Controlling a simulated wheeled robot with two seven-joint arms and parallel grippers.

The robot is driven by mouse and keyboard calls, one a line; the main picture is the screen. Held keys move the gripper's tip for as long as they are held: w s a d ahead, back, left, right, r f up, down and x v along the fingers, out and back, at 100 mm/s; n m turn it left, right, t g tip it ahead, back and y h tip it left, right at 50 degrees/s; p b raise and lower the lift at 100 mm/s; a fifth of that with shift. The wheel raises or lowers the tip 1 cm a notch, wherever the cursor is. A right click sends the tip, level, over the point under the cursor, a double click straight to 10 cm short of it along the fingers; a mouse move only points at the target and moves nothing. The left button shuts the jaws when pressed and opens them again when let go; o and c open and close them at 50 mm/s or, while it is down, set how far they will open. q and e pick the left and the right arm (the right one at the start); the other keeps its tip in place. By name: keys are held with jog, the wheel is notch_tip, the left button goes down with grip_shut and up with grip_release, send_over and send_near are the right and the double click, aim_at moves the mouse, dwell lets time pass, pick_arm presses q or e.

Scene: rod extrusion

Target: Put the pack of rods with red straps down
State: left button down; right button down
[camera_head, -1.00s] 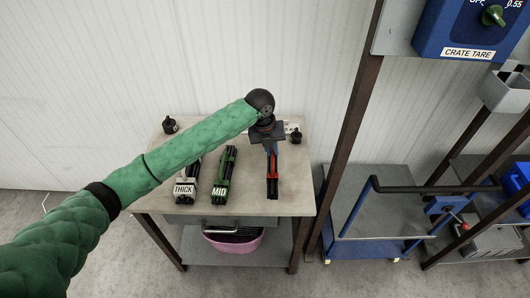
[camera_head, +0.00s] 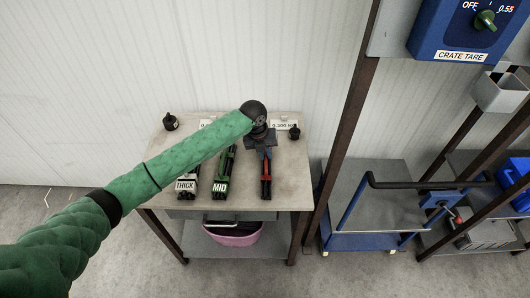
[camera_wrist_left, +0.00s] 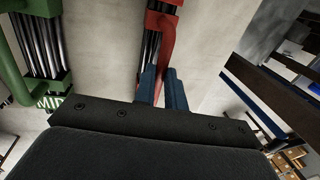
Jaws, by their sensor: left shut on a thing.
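The pack of rods with red straps (camera_head: 266,182) shows as dark rods with a red frame, right of the other packs over the table (camera_head: 288,198). My left gripper (camera_head: 262,147) is above its far end. In the left wrist view, my left gripper (camera_wrist_left: 163,88) has its blue fingers shut on the red handle of the pack (camera_wrist_left: 165,20). I cannot tell whether the pack touches the tabletop. A pack with green straps marked MID (camera_head: 222,178) and one marked THICK (camera_head: 187,184) lie to its left. My right gripper is not in view.
Dark knobbed weights (camera_head: 170,122) and (camera_head: 294,132) stand at the back of the table with white cards. A pink basin (camera_head: 234,235) is below. A brown post (camera_head: 345,130) and a blue cart (camera_head: 375,200) stand to the right.

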pick_arm(q)
jog(key=shift+f, duration=0.1)
jog(key=c, duration=1.5)
grip_release()
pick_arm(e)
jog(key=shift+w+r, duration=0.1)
pick_arm(q)
jog(key=shift+o, duration=0.2)
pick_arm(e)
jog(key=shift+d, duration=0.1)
